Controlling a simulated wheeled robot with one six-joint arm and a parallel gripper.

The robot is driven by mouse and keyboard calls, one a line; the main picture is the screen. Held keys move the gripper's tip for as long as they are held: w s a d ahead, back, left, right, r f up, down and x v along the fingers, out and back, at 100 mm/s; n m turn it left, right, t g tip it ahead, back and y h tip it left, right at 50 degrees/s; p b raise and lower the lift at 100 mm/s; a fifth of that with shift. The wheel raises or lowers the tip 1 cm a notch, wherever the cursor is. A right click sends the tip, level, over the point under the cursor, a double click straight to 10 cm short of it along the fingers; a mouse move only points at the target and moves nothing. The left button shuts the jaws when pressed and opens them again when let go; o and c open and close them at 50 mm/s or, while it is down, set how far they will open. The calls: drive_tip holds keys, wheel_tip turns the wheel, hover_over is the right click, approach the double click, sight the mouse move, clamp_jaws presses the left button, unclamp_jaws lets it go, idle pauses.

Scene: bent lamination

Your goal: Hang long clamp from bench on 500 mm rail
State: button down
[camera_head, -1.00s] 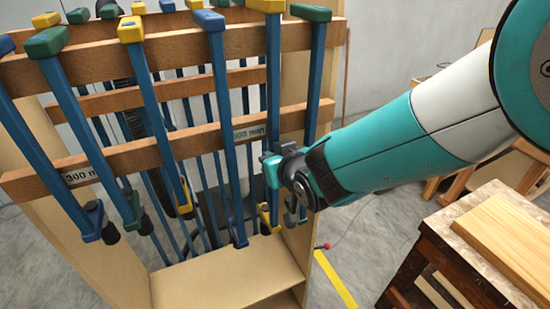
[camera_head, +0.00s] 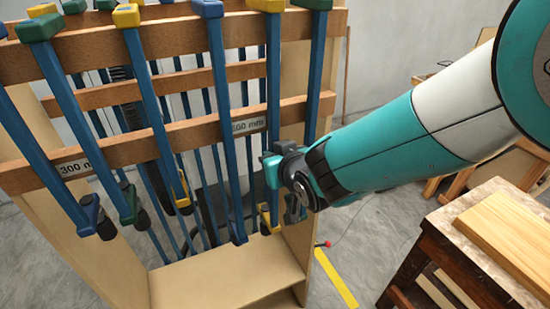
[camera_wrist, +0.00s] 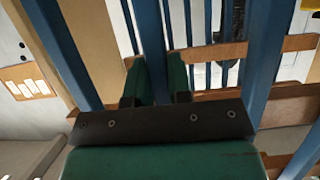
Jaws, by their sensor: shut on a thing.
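The rack's front rail (camera_head: 196,133) has a 300 mm label at left and a second label (camera_head: 249,126), reading 500 or 600 mm.
Several more blue clamps hang close together to the left. The rack's side panel (camera_head: 328,70) stands at right, its low shelf (camera_head: 230,272) empty. A wooden bench (camera_head: 455,225) with a board (camera_head: 510,228) is at far right. Grey floor with yellow tape (camera_head: 335,278) lies between.

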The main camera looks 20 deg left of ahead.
drive_tip(key=shift+r, duration=0.1)
drive_tip(key=c, duration=1)
unclamp_jaws()
drive_tip(key=shift+o, duration=0.2)
drive_tip(key=b+v, duration=0.6)
drive_tip(key=v, duration=1.1)
drive_tip(key=shift+d, duration=0.15)
drive_tip(key=shift+s+r, duration=0.15)
drive_tip(key=shift+s, duration=0.05)
drive_tip(key=v, duration=0.5)
drive_tip(key=shift+s+d+r, duration=0.1)
drive_tip(key=shift+s+d, duration=0.05)
drive_tip(key=shift+d, duration=0.2)
